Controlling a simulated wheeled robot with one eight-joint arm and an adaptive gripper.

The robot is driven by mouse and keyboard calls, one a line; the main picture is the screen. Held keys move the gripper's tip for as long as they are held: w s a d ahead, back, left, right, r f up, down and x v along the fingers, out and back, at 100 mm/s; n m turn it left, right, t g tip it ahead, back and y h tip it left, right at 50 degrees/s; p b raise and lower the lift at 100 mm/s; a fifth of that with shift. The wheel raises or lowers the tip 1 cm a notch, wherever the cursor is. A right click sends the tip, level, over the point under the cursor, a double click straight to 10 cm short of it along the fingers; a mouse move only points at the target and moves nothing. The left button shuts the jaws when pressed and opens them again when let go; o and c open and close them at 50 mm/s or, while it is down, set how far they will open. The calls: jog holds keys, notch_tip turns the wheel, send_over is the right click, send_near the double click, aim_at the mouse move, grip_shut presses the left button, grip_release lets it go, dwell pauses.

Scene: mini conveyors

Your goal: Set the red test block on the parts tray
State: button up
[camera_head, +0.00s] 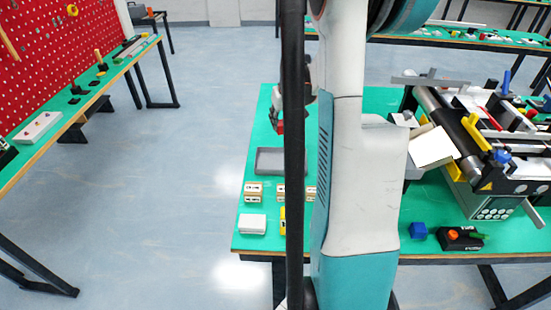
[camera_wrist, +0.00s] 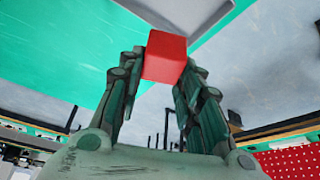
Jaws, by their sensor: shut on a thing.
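The red test block (camera_wrist: 165,56) is pinched between the fingertips of my gripper (camera_wrist: 167,68) in the wrist view. In the head view the block (camera_head: 280,127) shows as a small red patch just left of a dark upright post. The grey parts tray (camera_head: 270,161) lies on the green bench below and looks empty where it shows. Its right part is hidden behind the post and my arm. In the wrist view a grey corner of the tray (camera_wrist: 182,10) shows beyond the block. The block is apart from the tray, held above the bench. My gripper is mostly hidden in the head view.
Small wooden blocks (camera_head: 253,193) and a white box (camera_head: 252,224) sit in front of the tray. A conveyor (camera_head: 470,140) fills the bench's right side. The bench's left edge is near the tray.

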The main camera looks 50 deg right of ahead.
notch_tip(320, 180, down, 16)
jog(key=b, duration=0.4)
jog(key=shift+r+b, duration=0.25)
jog(key=shift+b, duration=0.15)
jog(key=shift+f, duration=0.15)
jog(key=o, duration=1.1)
jog(key=shift+r, duration=0.3)
jog(key=p+v, duration=0.4)
jog(key=v, duration=0.7)
jog(key=shift+s+a+r, duration=0.1)
jog(key=shift+s+r, duration=0.1)
jog(key=shift+r, duration=0.15)
